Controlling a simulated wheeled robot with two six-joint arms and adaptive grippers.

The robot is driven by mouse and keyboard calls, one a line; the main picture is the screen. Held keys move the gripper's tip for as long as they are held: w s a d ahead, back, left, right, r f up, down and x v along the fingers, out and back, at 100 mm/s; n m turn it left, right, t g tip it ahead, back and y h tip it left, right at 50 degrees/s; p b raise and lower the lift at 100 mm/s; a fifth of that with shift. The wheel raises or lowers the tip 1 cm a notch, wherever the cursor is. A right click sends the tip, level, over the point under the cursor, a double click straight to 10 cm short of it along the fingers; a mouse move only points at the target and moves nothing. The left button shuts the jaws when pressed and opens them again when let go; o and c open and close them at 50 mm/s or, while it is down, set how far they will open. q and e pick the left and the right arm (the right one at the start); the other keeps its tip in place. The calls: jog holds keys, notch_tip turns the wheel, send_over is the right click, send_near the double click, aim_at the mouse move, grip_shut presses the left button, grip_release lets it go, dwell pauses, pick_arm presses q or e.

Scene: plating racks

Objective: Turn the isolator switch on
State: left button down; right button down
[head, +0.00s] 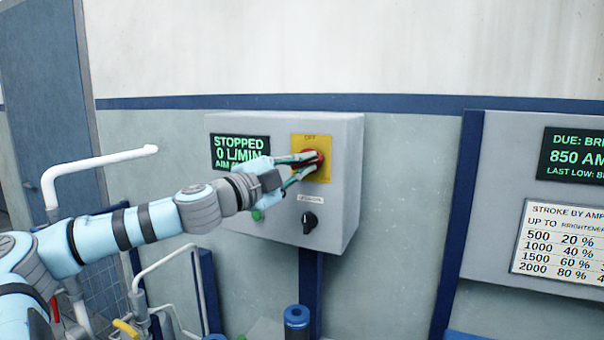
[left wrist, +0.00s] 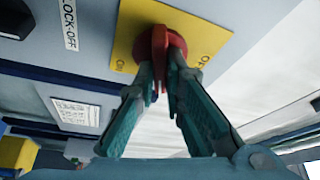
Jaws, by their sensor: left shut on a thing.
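The isolator switch is a red rotary handle (head: 315,158) on a yellow plate (head: 311,142) on the front of a grey control box. The plate reads OFF at its top in the head view. In the left wrist view the red handle (left wrist: 175,41) sits on the yellow plate (left wrist: 128,38), with lettering at two edges. My left gripper (head: 311,163) reaches in from the left and is shut on the red handle, one finger on each side of its bar. The fingers partly hide the handle, so its exact angle is hard to read. My right gripper is not in view.
The grey box (head: 346,185) also bears a display (head: 240,152) reading STOPPED, a black knob (head: 310,222) below the switch, and a green button (head: 257,215) near my wrist. A white pipe (head: 100,160) and a blue post (head: 297,318) stand nearby.

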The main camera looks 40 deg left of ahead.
pick_arm(q)
jog(key=shift+f+m+g+b, duration=0.1)
jog(key=shift+m+g+b, duration=0.2)
jog(key=shift+m, duration=0.5)
jog(key=shift+m+g+h+p, duration=0.3)
jog(key=shift+m+g, duration=0.2)
jog(key=shift+m, duration=0.7)
jog(key=c, duration=1.7)
grip_release()
